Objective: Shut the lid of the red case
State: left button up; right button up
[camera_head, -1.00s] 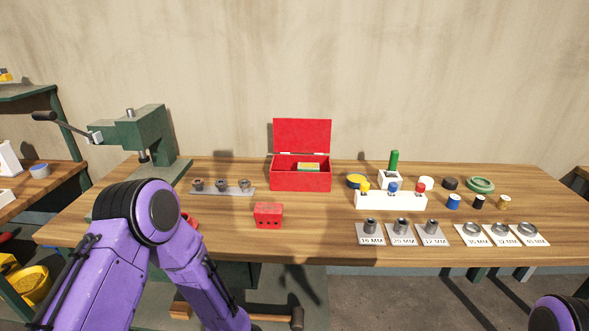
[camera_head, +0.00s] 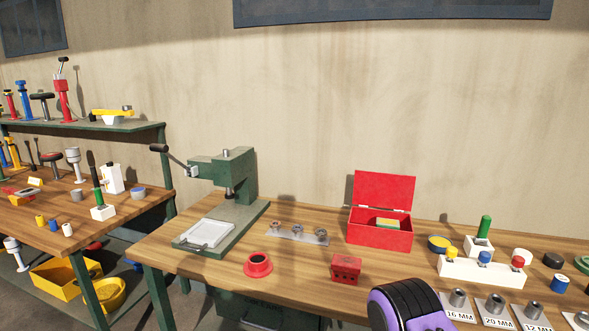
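The red case (camera_head: 379,231) stands at the back of the wooden table, right of centre. Its lid (camera_head: 384,190) is raised, standing up and leaning back at the hinge side. A purple and black part of one of my arms shows at the bottom edge, in front of the table. Neither gripper is in view.
A green lever press (camera_head: 226,175) stands left of the case, beside a strip of metal dies (camera_head: 298,233). A small red block (camera_head: 346,268) and a red round piece (camera_head: 258,264) lie in front. A white rack (camera_head: 481,271) stands to the right.

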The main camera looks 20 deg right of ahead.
aim_at(396, 193)
jog(key=u, duration=0.35)
jog(key=i, duration=0.95)
jog(key=z, duration=1.65)
